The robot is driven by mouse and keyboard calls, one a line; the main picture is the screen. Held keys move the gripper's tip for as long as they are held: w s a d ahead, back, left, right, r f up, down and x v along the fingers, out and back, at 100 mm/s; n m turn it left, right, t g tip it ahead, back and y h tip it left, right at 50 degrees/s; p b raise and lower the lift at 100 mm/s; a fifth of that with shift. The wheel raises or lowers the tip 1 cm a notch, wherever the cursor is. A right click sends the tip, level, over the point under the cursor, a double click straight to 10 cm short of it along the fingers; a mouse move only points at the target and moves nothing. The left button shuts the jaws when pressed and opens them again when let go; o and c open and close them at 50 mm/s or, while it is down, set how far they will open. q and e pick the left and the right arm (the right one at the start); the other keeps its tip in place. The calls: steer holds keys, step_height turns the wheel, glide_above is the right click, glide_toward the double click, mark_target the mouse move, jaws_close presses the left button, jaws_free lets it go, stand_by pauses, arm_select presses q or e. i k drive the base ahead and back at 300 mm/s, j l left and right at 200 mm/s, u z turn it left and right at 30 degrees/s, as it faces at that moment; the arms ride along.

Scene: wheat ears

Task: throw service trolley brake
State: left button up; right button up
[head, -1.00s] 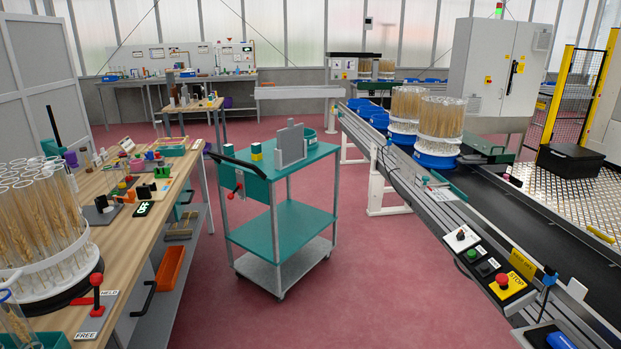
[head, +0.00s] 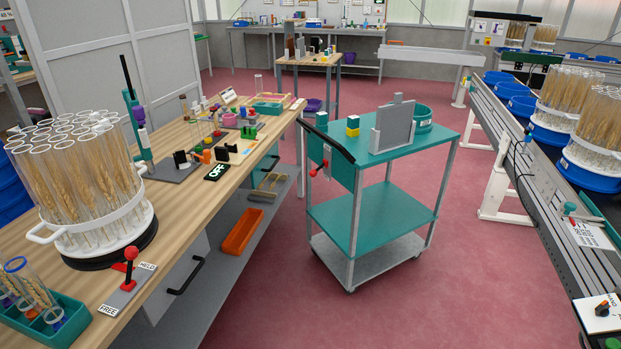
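The service trolley (head: 372,212) stands on the red floor in the middle of the head view, with teal shelves and a grey bottom shelf. The lever points down and to the left. I cannot read any label on it. Neither of my grippers is in view.
A wooden workbench (head: 180,219) runs along the left, with a rack of wheat tubes (head: 83,180) and a red-knobbed FREE/HELD lever (head: 130,268). A conveyor (head: 545,180) is at right. Red floor (head: 440,300) is clear in front of the trolley.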

mark_target(313, 173)
steer(key=i+l+u, duration=0.15)
steer(key=i, duration=0.35)
steer(key=i+l+u, duration=0.15)
steer(key=i, duration=0.35)
steer(key=i+l+u, duration=0.2)
steer(key=i, duration=0.25)
steer(key=i+l+u, duration=0.15)
steer(key=i+l, duration=0.3)
